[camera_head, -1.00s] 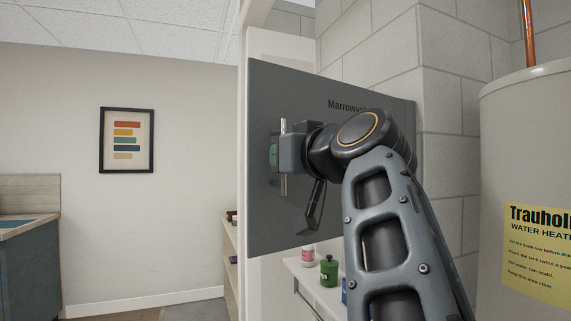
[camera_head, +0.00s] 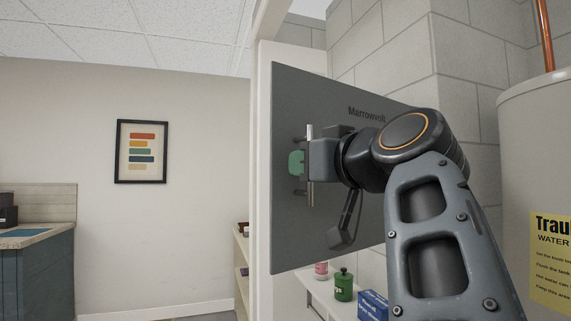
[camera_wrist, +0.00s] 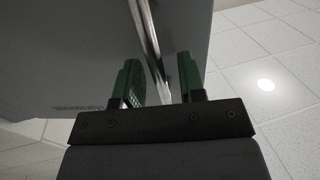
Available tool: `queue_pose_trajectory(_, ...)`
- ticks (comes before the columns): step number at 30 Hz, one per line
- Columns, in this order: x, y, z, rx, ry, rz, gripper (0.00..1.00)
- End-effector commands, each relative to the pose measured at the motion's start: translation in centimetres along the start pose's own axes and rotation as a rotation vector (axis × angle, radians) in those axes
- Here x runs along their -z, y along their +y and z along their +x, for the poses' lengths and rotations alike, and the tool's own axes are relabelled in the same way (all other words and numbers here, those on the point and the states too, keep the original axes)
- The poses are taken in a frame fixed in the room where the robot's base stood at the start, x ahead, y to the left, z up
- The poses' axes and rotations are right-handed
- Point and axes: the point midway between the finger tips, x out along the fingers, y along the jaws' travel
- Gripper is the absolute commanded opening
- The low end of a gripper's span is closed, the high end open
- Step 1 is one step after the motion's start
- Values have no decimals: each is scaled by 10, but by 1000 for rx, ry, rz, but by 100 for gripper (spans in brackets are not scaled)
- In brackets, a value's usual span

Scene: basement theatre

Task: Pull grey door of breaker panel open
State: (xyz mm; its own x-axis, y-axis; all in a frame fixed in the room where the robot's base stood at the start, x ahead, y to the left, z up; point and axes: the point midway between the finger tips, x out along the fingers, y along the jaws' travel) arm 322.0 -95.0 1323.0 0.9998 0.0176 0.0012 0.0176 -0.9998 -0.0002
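The grey breaker panel door (camera_head: 300,230), lettered "Marrowvolt", fills the middle of the head view, its left edge nearer to me than its right. Its upright metal bar handle (camera_head: 310,199) is near the left edge. My gripper (camera_head: 297,163) is at the handle, with a green finger showing left of the bar. In the wrist view my gripper's green fingers (camera_wrist: 159,82) stand apart, one on each side of the bar (camera_wrist: 147,28). Gaps show between bar and fingers, wider on the right. The panel behind the door is hidden.
A white shelf (camera_head: 317,292) below the door holds a green container (camera_head: 343,285), a pink-labelled one (camera_head: 321,271) and a blue box (camera_head: 372,305). A water heater (camera_head: 545,150) stands close on the right. A blue cabinet (camera_head: 45,278) is far left.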

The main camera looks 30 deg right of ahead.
Motion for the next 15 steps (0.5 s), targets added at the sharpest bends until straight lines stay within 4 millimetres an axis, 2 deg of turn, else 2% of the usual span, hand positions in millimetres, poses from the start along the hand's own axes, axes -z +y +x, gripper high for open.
queue_pose_trajectory(8,0,0,-1,-1,-1,0,37)
queue_pose_trajectory(15,0,2,-19,-9,-1,0,37)
